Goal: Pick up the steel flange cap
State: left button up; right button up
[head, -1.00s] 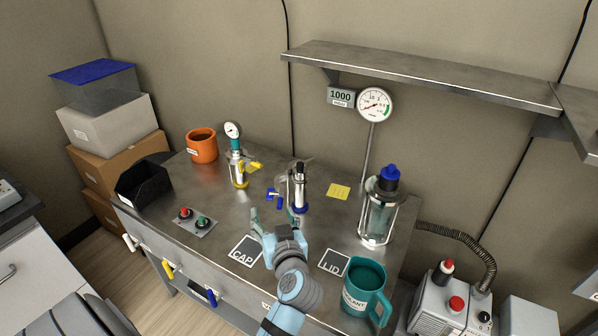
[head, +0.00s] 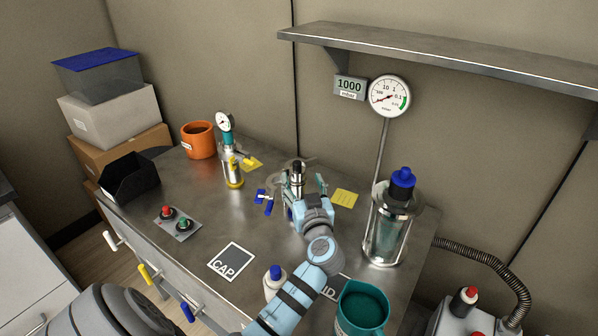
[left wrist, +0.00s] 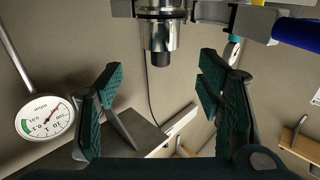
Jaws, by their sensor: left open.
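The steel flange cap appears to be the silver cylindrical piece with a black tip (head: 297,178) on the middle port, the one with the blue clamp and handle (head: 264,201). In the left wrist view the silver piece (left wrist: 162,38) hangs from the top edge, its black tip pointing into the gap between the fingers. My left gripper (head: 304,188) is open at this port, its fingers to either side, partly hiding it. In the left wrist view the open fingers (left wrist: 162,88) show no contact with the piece. My right gripper is out of view.
The marked CAP square (head: 231,262) is bare; my arm partly covers the LID square. A yellow-clamped port (head: 233,172) stands left, a caged glass vessel (head: 386,228) right. A teal mug (head: 361,311) and blue-topped bottle (head: 274,284) are near the front edge.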

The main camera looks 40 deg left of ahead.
aim_at(298, 169)
pick_arm(q)
jog(key=x, duration=0.7)
jog(key=shift+w+a+f, duration=0.1)
jog(key=shift+a, duration=0.05)
jog(key=c, duration=1.4)
grip_shut()
jog(key=shift+r, duration=0.2)
